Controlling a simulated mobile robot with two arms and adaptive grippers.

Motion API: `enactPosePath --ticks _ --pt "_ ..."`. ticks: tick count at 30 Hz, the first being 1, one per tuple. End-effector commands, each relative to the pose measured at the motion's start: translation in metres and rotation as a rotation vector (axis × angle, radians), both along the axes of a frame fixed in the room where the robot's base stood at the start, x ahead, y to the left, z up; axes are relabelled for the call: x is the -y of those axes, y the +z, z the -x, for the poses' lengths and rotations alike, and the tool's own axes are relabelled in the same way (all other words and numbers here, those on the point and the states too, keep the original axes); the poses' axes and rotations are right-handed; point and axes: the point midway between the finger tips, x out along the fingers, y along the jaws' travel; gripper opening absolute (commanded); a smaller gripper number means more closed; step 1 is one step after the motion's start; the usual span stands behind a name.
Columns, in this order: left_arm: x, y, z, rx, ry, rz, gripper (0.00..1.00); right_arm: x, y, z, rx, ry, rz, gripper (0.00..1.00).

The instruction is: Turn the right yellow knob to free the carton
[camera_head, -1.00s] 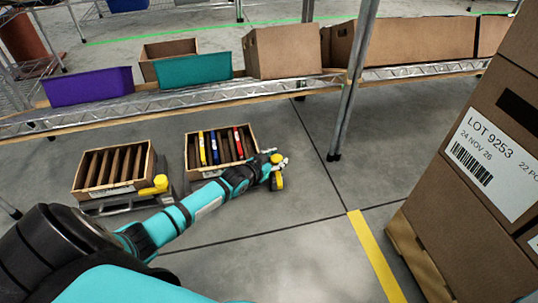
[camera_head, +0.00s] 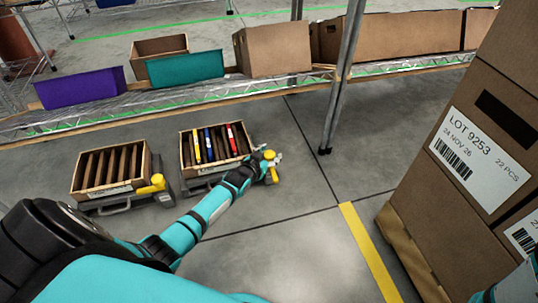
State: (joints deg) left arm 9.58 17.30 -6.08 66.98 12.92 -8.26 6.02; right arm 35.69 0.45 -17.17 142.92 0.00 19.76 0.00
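The right carton (camera_head: 184,148) is an open, tilted cardboard box on the floor holding dark dividers and red, blue and yellow items. Yellow shows at its right side, where the right yellow knob (camera_head: 269,155) appears, partly covered by my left gripper (camera_head: 274,165). That gripper is at the knob, but too small and overlapped to tell whether it is open, shut or touching. The left carton (camera_head: 76,172) stands beside it with dark dividers and its own yellow knob (camera_head: 152,186). A bit of my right arm shows at the lower right; its gripper is out of frame.
A metal shelf rail (camera_head: 90,118) runs behind the cartons, carrying a purple bin (camera_head: 82,88), a teal bin (camera_head: 185,69) and cardboard boxes. A shelf post (camera_head: 340,85) stands to the right. Stacked labelled boxes (camera_head: 435,205) fill the right side. Floor between is clear.

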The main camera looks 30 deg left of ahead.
Motion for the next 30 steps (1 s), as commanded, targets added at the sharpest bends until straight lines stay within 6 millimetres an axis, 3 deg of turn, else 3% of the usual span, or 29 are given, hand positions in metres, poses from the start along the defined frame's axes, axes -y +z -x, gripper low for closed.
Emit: enactPosePath --ticks 8,21,30 --pt "0.001 0.006 0.021 -0.002 -0.001 0.0 0.48 0.0 0.0 0.0 0.001 0.0 0.001 0.4" --pt "0.004 0.039 0.098 -0.001 0.0 0.0 0.48 0.0 0.0 -0.001 -0.003 -0.001 0.001 0.4" --pt "0.004 0.046 0.111 -0.001 0.0 0.001 0.48 0.0 0.0 -0.001 -0.003 0.0 0.0 0.4"
